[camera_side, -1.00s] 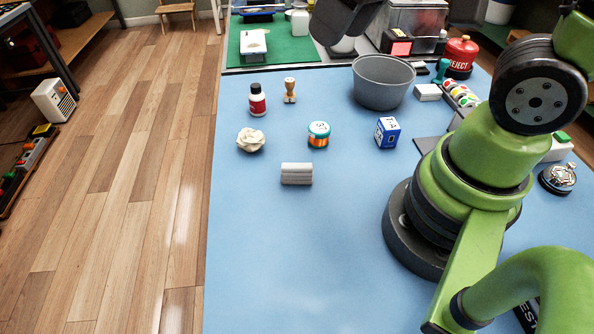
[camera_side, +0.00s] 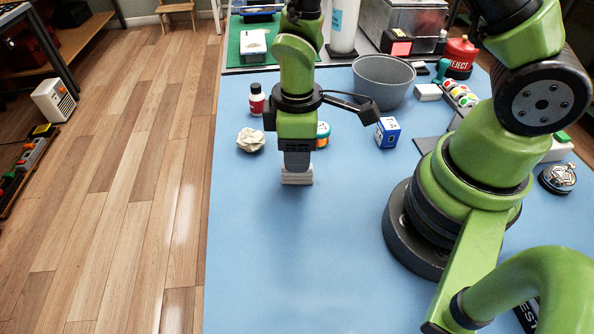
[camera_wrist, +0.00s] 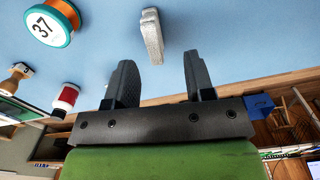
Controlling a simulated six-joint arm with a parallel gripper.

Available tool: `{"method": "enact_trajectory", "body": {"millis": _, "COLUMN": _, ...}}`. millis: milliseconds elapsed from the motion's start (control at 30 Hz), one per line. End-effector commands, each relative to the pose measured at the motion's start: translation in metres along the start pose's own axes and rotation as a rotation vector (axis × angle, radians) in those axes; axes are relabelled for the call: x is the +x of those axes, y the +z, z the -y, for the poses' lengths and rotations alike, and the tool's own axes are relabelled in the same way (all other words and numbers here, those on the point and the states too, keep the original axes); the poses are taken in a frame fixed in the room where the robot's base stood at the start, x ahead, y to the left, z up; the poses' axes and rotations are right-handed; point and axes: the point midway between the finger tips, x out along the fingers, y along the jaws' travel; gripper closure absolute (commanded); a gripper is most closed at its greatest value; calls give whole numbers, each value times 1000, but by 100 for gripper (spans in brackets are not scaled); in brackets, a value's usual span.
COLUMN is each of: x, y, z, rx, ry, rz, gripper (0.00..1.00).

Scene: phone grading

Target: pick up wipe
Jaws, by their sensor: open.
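A pale grey, ridged, folded-looking block (camera_side: 297,178), which looks like the wipe, lies on the blue table. A crumpled off-white cloth-like piece (camera_side: 251,139) lies to its left; I cannot rule it out as the wipe. My gripper (camera_side: 297,166) points down over the ridged block in the side view and hides its upper part. In the wrist view the ridged block (camera_wrist: 152,36) shows beyond the fingertips, between the lines of the two fingers. My gripper (camera_wrist: 158,72) is open, with nothing between the fingers. In the side view I cannot tell whether it touches the block.
An orange-and-white round spool (camera_wrist: 50,25), partly behind my gripper in the side view, stands close by. A red-labelled bottle (camera_side: 257,100) stands behind the crumpled piece. A blue box (camera_side: 387,132) and grey bowl (camera_side: 383,82) are to the right.

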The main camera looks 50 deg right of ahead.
Motion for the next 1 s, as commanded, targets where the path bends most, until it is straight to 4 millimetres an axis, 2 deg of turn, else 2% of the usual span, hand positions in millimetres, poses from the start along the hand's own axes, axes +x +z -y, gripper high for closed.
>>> {"method": "enact_trajectory", "body": {"millis": 167, "x": 11, "y": 1, "z": -1, "rx": 2, "ry": -1, "rz": 2, "gripper": 51}}
{"method": "enact_trajectory", "body": {"millis": 500, "x": 52, "y": 4, "z": -8, "rx": -1, "ry": 1, "rz": 2, "gripper": 51}}
{"method": "enact_trajectory", "body": {"millis": 867, "x": 58, "y": 3, "z": -8, "rx": 2, "ry": 0, "rz": -1, "gripper": 51}}
{"method": "enact_trajectory", "body": {"millis": 1000, "x": 58, "y": 3, "z": -8, "rx": 2, "ry": 0, "rz": -1, "gripper": 81}}
